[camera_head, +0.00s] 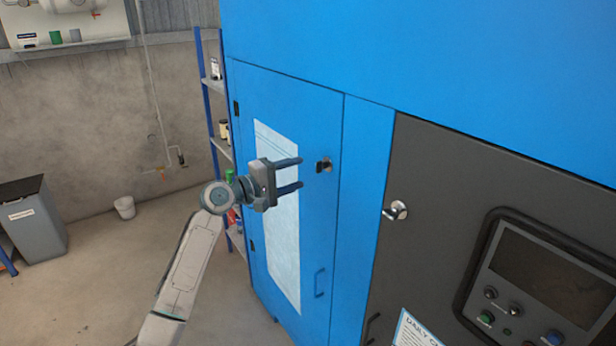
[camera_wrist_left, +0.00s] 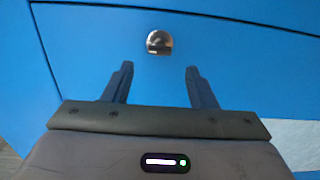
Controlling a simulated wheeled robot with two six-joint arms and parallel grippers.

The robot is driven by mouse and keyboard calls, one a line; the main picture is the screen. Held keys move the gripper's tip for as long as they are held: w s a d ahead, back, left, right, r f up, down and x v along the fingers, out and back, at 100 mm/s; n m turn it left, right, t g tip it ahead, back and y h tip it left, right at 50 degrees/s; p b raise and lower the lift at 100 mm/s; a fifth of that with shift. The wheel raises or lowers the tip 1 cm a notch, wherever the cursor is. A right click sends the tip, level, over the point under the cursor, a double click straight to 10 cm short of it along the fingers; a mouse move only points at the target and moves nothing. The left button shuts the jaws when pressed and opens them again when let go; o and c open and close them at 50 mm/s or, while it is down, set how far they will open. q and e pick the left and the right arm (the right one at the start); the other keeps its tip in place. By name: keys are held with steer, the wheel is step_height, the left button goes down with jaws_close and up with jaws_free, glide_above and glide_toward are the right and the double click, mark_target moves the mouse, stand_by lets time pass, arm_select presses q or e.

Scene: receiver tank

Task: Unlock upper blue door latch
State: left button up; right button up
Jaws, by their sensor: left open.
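The blue door (camera_head: 313,125) stands closed in the blue cabinet in the head view. Its upper latch (camera_head: 324,165) is a small metal knob on a dark plate near the door's right edge. In the left wrist view the latch (camera_wrist_left: 159,42) shows as a shiny round piece ahead of the fingers, roughly centred between them. My left gripper (camera_head: 300,173) is open and empty, its two fingers pointing right toward the latch, a short gap away. It also shows in the left wrist view (camera_wrist_left: 159,75). My right gripper is not in view.
A white sheet (camera_head: 277,215) is on the door, with a blue handle (camera_head: 319,283) lower down. A dark panel (camera_head: 440,180) with another metal latch (camera_head: 396,210) and a control screen is at right. A shelf (camera_head: 213,95) stands left of the cabinet.

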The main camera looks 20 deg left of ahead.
arm_select(q)
steer(key=shift+b+v, duration=0.65)
steer(key=shift+v, duration=1.75)
